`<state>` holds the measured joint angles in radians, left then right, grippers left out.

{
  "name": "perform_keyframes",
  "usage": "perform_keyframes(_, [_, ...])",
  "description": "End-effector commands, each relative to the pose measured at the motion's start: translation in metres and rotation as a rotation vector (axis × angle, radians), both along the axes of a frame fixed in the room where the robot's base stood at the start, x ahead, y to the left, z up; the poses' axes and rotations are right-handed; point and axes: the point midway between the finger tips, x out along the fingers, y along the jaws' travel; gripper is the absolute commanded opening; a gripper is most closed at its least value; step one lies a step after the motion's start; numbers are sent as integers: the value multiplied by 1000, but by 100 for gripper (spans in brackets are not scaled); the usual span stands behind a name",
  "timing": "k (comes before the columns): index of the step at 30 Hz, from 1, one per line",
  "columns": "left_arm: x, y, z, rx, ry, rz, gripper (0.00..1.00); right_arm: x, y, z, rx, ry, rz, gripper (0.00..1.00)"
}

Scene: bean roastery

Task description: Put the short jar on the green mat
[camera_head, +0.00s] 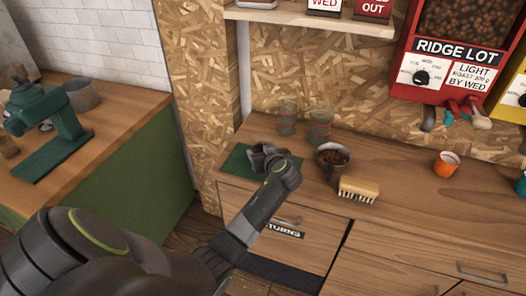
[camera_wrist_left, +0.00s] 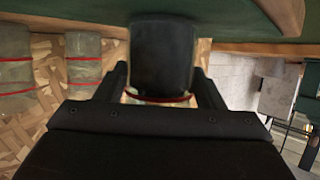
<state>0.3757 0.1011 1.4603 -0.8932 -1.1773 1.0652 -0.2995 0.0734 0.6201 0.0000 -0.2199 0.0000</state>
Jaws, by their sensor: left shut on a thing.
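My left gripper (camera_head: 262,157) is over the green mat (camera_head: 234,164) at the left end of the counter. It is shut on a jar, which is mostly hidden by the gripper in the head view. In the left wrist view the jar (camera_wrist_left: 162,55) stands between the fingers, dark in its body with a red band near the lower edge of the picture. The green mat (camera_wrist_left: 80,14) runs along the top of that view, close to the jar's end. I cannot tell whether they touch. My right gripper is not in view.
Two glass jars, one (camera_head: 287,117) left of the other (camera_head: 320,128), stand behind the mat by the wall. A cup of beans (camera_head: 333,162) and a wooden brush (camera_head: 358,190) are to the right. An orange cup (camera_head: 446,164) stands farther right, with bare counter between.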

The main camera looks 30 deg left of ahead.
Motion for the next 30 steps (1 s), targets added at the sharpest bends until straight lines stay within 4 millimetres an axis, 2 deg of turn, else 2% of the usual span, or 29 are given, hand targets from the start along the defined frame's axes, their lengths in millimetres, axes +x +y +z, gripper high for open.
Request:
perform_keyframes(7, [0, 0, -3, 1, -2, -1, 34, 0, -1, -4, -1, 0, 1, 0])
perform_keyframes(8, [0, 0, -2, -1, -1, 0, 66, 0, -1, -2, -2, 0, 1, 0])
perform_keyframes(12, [0, 0, -1, 0, 0, 0, 84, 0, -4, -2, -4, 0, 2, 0])
perform_keyframes(23, [0, 0, 3, 0, 0, 0, 84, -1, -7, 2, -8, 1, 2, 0])
perform_keyframes(30, [-17, -24, 10, -5, -3, -1, 84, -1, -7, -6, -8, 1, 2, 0])
